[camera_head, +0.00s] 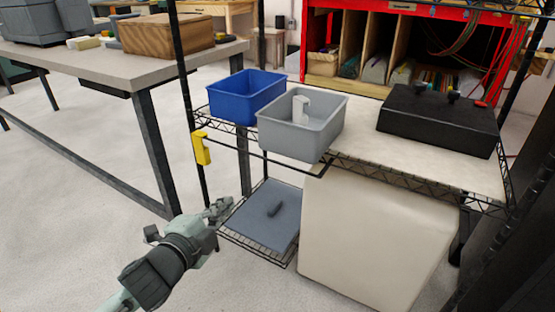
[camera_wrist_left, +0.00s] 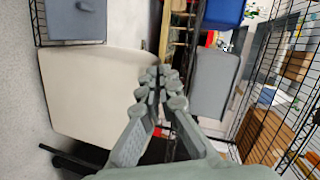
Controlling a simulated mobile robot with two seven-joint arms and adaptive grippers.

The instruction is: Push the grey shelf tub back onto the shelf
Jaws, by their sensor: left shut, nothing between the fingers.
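The grey shelf tub (camera_head: 290,141) sits on the upper wire shelf with its near end sticking out past the front edge. A small white item (camera_head: 300,107) stands inside it. In the left wrist view the tub's grey underside or side (camera_wrist_left: 214,85) shows to the right of my fingers. The shelf (camera_head: 420,164) is a wire rack with a pale top. My left gripper (camera_head: 222,208) is shut and empty, below and left of the tub, apart from it. It shows in the wrist view (camera_wrist_left: 160,78) with its fingertips together. My right gripper is not in view.
A blue tub (camera_head: 246,97) stands left of the grey one. A black case (camera_head: 437,120) sits at the right on the shelf. A yellow item (camera_head: 201,148) hangs by the left post. A large beige box (camera_head: 375,235) and a grey-blue panel (camera_head: 260,220) are below.

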